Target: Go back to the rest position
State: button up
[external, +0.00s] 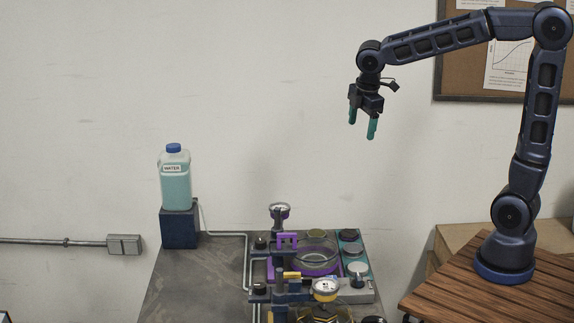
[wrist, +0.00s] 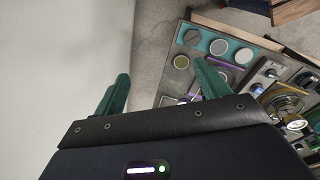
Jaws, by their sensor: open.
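My gripper (external: 362,125) is raised high above the bench, in front of the bare wall, with its two green fingers pointing down. The fingers are apart, with nothing between them. In the wrist view my gripper (wrist: 160,95) also shows open and empty. My arm reaches left from its base on the wooden table at the right, and no part of it touches anything on the bench.
A grey bench (external: 190,285) holds an apparatus with a glass dish (external: 315,256), gauges (external: 325,288) and purple clamps. A water bottle (external: 175,180) stands on a dark block (external: 180,227) at left. A cork board (external: 457,60) hangs behind my arm. The air around my gripper is clear.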

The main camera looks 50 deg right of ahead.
jog(key=s+d+f+m+t+y, duration=0.1)
jog(key=s+d+f+m+t, duration=0.1)
jog(key=s+d+m, duration=1.2)
jog(key=s+d, duration=0.5)
jog(key=s, duration=0.1)
jog(key=shift+s+d+f, duration=0.2)
jog(key=shift+s+f, duration=0.05)
jog(key=shift+f, duration=0.05)
dwell(0.4)
